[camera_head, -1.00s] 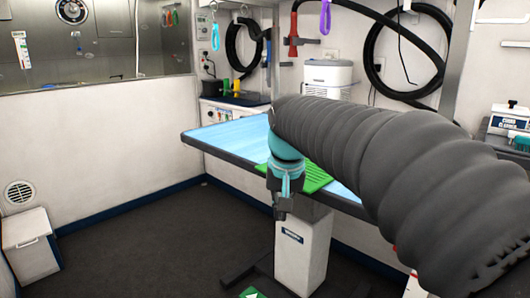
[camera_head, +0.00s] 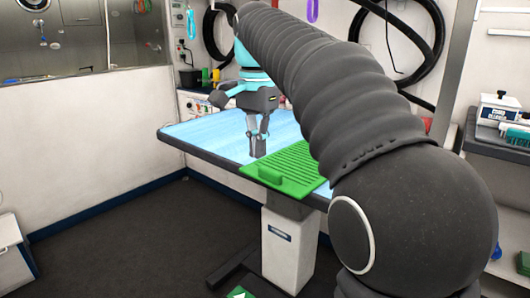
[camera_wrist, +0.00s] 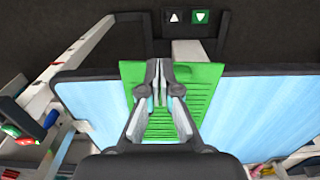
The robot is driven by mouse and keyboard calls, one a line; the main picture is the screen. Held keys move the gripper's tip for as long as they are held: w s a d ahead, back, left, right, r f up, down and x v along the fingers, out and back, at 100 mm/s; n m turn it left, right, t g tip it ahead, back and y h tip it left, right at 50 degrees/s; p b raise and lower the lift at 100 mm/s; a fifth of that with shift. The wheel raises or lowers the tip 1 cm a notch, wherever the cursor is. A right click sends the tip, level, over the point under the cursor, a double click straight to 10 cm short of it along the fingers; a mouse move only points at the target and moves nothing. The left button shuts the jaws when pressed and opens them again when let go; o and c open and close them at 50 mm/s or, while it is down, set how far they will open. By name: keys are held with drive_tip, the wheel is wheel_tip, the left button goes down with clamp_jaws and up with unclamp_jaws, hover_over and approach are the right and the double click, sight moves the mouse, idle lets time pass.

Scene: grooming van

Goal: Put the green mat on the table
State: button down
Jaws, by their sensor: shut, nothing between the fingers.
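The green mat (camera_head: 290,170) is a ribbed, flat rectangle. It lies on the light-blue top of the table (camera_head: 205,135), at the near edge, with its front part at or slightly past that edge. In the wrist view the mat (camera_wrist: 205,75) shows beneath my fingers, and its upper end reaches beyond the dark rim of the table (camera_wrist: 260,105). My gripper (camera_head: 258,150) is shut and empty, pointing down above the table beside the mat in the head view. In the wrist view my gripper (camera_wrist: 159,65) hides the mat's middle.
The table stands on a white column (camera_head: 288,245). Green and white arrow pedals (camera_wrist: 188,17) lie on the dark floor. A grey shelf with a white device (camera_head: 500,110) is at the right. Bottles and coloured items stand behind the table.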

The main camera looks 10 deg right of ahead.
sight(271, 173)
drive_tip(key=f, duration=0.2)
drive_tip(key=w+d+f+b, duration=0.1)
drive_tip(key=f, duration=0.2)
drive_tip(key=w+d+f, duration=0.1)
drive_tip(key=f, duration=0.2)
drive_tip(key=shift+d+f, duration=0.2)
drive_tip(key=shift+d, duration=0.05)
drive_tip(key=shift+w+d, duration=0.25)
drive_tip(key=shift+d, duration=0.15)
drive_tip(key=shift+d+r, duration=0.1)
